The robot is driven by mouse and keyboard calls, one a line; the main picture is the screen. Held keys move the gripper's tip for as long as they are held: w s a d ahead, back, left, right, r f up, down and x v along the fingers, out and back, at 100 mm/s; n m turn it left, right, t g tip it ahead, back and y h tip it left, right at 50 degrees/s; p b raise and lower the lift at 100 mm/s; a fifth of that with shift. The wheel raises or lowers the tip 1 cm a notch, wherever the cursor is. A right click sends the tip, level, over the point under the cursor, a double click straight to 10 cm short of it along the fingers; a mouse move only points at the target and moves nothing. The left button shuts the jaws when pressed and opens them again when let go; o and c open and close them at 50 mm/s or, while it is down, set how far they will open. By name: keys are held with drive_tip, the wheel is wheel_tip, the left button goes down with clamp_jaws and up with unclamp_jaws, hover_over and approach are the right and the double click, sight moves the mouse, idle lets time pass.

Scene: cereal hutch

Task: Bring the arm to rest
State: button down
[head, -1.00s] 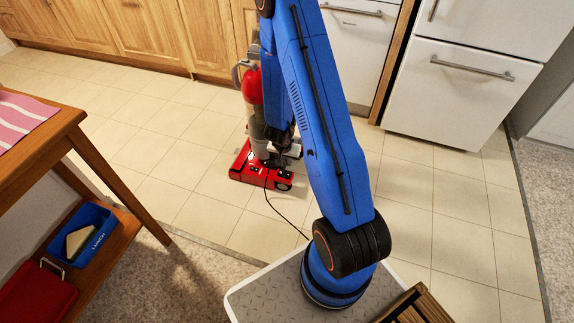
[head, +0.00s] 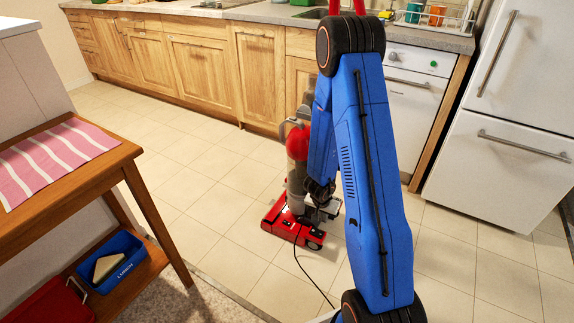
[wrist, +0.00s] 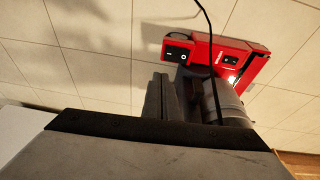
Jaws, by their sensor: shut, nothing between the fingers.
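My blue arm is folded, with its elbow high and its forearm hanging down in the head view. My gripper (head: 325,212) hangs at the forearm's lower end, small and partly hidden against the vacuum behind it. In the wrist view my gripper (wrist: 190,98) shows grey fingers with nothing held between them. A red and grey upright vacuum (head: 290,222) stands on the tiles behind the gripper in the head view. Its red base (wrist: 215,58) shows beyond the fingers in the wrist view; I cannot tell the exact gap.
A wooden side table (head: 118,160) with a striped pink cloth (head: 50,158) stands at left. A blue lunch box (head: 112,262) lies on its lower shelf. Wooden cabinets (head: 200,70) line the back, and a white fridge (head: 500,165) stands at right. Tiles left of the vacuum are clear.

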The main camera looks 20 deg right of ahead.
drive_tip(key=a+r+n+t+y, duration=0.15)
drive_tip(key=a+r, duration=0.35)
drive_tip(key=r, duration=0.5)
drive_tip(key=a+r+n+t+y, duration=0.15)
drive_tip(key=a+r, duration=0.25)
drive_tip(key=r, duration=0.5)
drive_tip(key=a+r+n+y, duration=0.2)
drive_tip(key=a+r, duration=0.3)
drive_tip(key=r, duration=0.5)
drive_tip(key=s+r+n, duration=0.1)
drive_tip(key=s+r, duration=0.4)
drive_tip(key=s, duration=0.3)
drive_tip(key=s+r+n+h, duration=0.1)
drive_tip(key=s+r+n, duration=0.1)
drive_tip(key=s+r, duration=0.3)
drive_tip(key=s+r+n+h, duration=0.1)
drive_tip(key=s+r, duration=0.4)
drive_tip(key=s, duration=0.8)
drive_tip(key=shift+r+n, duration=0.35)
drive_tip(key=shift+n, duration=0.15)
